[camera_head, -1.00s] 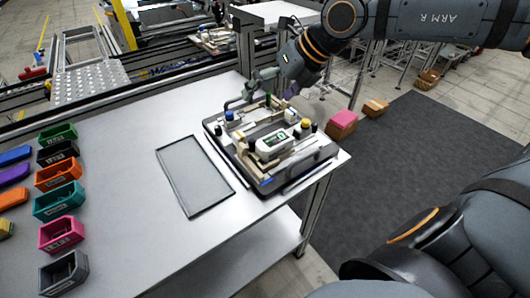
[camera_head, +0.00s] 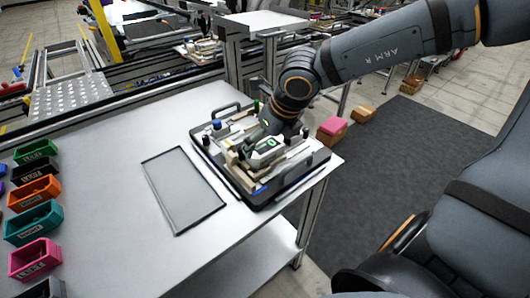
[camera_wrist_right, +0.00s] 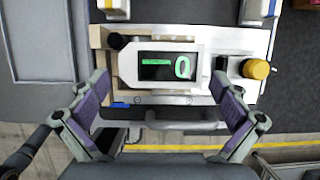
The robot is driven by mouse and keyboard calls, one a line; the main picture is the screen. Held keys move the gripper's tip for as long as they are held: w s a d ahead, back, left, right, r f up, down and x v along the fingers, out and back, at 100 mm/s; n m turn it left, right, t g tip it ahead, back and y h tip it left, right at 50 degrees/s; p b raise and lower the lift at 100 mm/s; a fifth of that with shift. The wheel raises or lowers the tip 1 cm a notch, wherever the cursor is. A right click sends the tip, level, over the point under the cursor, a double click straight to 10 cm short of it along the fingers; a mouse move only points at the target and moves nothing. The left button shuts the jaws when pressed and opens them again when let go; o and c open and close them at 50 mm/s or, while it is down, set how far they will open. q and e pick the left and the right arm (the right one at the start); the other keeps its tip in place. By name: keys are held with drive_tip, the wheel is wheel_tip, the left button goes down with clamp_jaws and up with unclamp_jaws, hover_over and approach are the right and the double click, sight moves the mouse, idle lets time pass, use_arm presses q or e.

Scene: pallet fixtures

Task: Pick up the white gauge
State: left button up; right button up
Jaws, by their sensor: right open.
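The white gauge (camera_head: 266,147) sits on the pallet fixture (camera_head: 262,198) at the right end of the table. In the right wrist view the gauge (camera_wrist_right: 165,65) shows its dark screen with a green bar and a green digit. My right gripper (camera_head: 258,138) is over the fixture, right at the gauge. In the wrist view my right gripper (camera_wrist_right: 162,88) is open, its purple-padded fingers spread to either side of the gauge's near edge. Nothing is held between them. The wrist hides part of the fixture in the head view. My left gripper is not in view.
A yellow knob (camera_wrist_right: 257,69) stands beside the gauge. A black handle (camera_head: 225,108) rises at the fixture's far side. An empty grey tray frame (camera_head: 184,190) lies on the table. Coloured bins (camera_head: 40,222) line the left edge. The table between is clear.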

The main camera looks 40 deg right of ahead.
sight(264, 148)
drive_tip(key=x, duration=0.3)
drive_tip(key=shift+w+f, duration=0.15)
drive_tip(key=shift+f, duration=0.1)
